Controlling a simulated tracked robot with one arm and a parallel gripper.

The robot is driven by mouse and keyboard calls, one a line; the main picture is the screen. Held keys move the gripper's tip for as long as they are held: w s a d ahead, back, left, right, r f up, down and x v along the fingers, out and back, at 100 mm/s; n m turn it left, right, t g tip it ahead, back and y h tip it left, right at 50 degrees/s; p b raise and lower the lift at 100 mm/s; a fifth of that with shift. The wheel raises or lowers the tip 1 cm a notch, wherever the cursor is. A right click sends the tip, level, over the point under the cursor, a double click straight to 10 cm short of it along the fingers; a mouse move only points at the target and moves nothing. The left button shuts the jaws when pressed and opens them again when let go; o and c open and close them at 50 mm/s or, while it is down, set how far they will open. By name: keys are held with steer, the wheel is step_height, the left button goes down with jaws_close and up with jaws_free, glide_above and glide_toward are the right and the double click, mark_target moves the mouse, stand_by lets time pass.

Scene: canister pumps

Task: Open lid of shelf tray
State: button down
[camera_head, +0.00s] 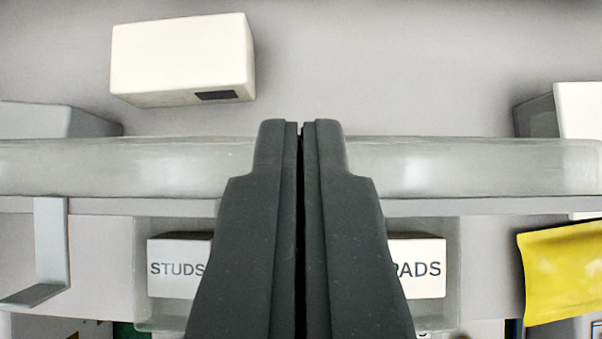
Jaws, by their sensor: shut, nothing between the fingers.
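My gripper (301,130) rises from the bottom centre with its two dark fingers pressed together and nothing between them. Its tips overlap a translucent grey band (450,168) that runs across the whole view. I cannot tell whether this band is the tray's lid or a shelf edge, or whether the tips touch it. Below it is a frosted tray (452,235) holding a box marked STUDS (180,287) on the left and one marked PADS (425,285) on the right. My fingers hide the tray's middle.
A cream box (180,55) with a dark patch is at the upper left. A grey block (50,120) is at the left edge, a white box (580,110) at the right. A grey bracket (50,240) hangs lower left. A yellow packet (565,272) is lower right. The upper middle is clear.

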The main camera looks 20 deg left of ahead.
steer(key=shift+s+d+t+b, duration=0.2)
steer(key=shift+s+t+b, duration=0.2)
steer(key=shift+s+b, duration=0.3)
steer(key=shift+w, duration=0.15)
steer(key=shift+w+a+r, duration=0.15)
steer(key=shift+w, duration=0.35)
steer(key=w, duration=0.1)
steer(key=w+p, duration=0.1)
steer(key=shift+w+a+r, duration=0.15)
steer(key=shift+w+a, duration=0.2)
steer(key=shift+a, duration=0.05)
steer(key=b+v, duration=0.2)
steer(key=v, duration=0.7)
steer(key=shift+s+r, duration=0.2)
steer(key=shift+s, duration=0.15)
